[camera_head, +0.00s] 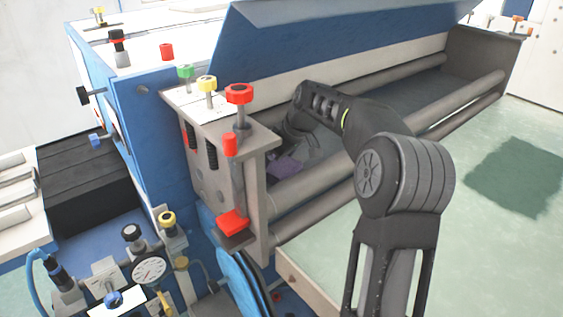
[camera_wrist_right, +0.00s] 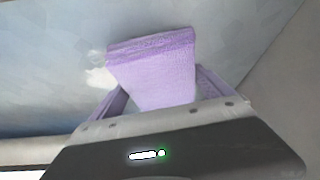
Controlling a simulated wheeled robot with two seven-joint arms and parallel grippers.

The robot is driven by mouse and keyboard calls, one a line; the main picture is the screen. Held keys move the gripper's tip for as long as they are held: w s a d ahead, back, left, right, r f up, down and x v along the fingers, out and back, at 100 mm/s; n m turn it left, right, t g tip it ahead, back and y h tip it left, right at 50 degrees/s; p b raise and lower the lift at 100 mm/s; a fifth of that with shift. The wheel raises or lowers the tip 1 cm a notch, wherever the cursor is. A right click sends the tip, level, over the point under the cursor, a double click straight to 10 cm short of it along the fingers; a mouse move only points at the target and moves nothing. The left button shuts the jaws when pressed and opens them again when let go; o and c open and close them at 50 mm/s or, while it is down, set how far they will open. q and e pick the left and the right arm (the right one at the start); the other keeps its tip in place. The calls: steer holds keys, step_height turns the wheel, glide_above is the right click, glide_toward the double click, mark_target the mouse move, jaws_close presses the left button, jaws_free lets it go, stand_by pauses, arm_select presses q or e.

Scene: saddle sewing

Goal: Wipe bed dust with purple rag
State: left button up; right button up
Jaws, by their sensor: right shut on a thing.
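The purple rag (camera_wrist_right: 155,70) is held between the fingers of my right gripper (camera_wrist_right: 160,100) in the right wrist view. Its folded upper edge lies against or close to a grey-blue surface (camera_wrist_right: 50,60) with a pale patch beside the rag; I cannot tell if they touch. In the head view, a small part of the purple rag (camera_head: 285,165) shows low inside the machine's bed (camera_head: 420,90), near its left end wall. My right arm reaches over the front rails into the bed, and its gripper is mostly hidden in shadow there. My left gripper is not in view.
Two long grey rails (camera_head: 390,160) run along the bed's front. A raised blue cover (camera_head: 330,40) hangs over it. Red, yellow and green knobs (camera_head: 239,94) stand on the left end bracket. A pressure gauge (camera_head: 148,270) sits lower left. Open green floor (camera_head: 480,250) lies to the right.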

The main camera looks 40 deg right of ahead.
steer(key=shift+a, duration=0.2)
steer(key=shift+a+b, duration=0.35)
steer(key=shift+a, duration=0.45)
steer(key=shift+a+f, duration=0.15)
steer(key=shift+a, duration=0.95)
steer(key=shift+w+a, duration=0.1)
steer(key=shift+w, duration=0.45)
